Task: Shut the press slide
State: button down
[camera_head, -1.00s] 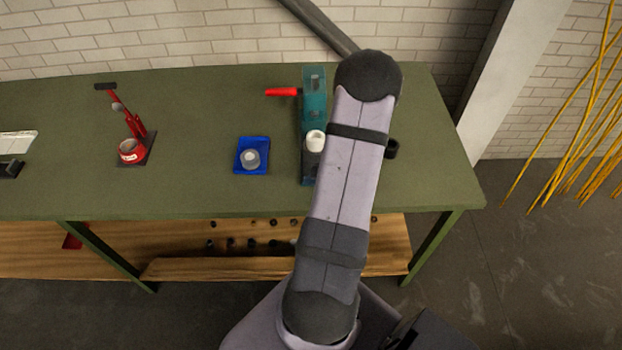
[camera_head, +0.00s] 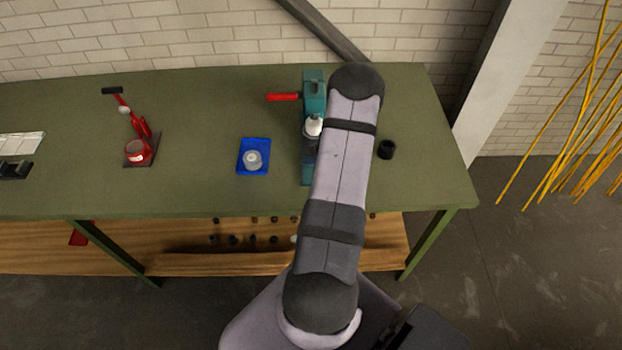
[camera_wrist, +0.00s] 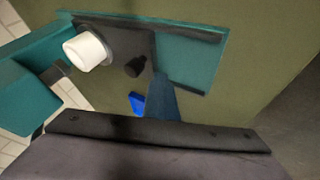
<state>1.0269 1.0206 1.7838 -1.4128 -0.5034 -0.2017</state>
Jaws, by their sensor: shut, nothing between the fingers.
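The teal press (camera_head: 314,88) stands on the green table with a red handle (camera_head: 283,97) pointing left. Its slide carries a white cylinder (camera_head: 314,125), which now sits close against the press body. In the wrist view the white cylinder (camera_wrist: 86,51) rests on a dark plate beside the teal body, and a dark knob-like part (camera_wrist: 135,67) shows near it. My gripper (camera_wrist: 161,85) reaches in at the slide's dark plate, shut and empty; whether it touches is unclear. In the head view my arm hides the gripper and the press's right side.
A blue tray (camera_head: 242,167) with a whitish round piece (camera_head: 252,160) lies left of the press. A black cup (camera_head: 387,150) stands to its right. A red lever tool (camera_head: 140,150) is farther left. Table between tray and red tool is clear.

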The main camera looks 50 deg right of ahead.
jog(key=shift+w+d, duration=0.1)
dwell(0.3)
jog(key=shift+s+a+f+b, duration=0.1)
jog(key=shift+s+a+b, duration=0.3)
jog(key=shift+s+b, duration=0.1)
jog(key=shift+s+a+b, duration=0.5)
jog(key=shift+s+a, duration=0.4)
jog(key=shift+a, duration=0.05)
jog(key=v, duration=1)
jog(key=shift+a+b, duration=0.15)
jog(key=shift+b, duration=0.2)
jog(key=shift+s, duration=0.1)
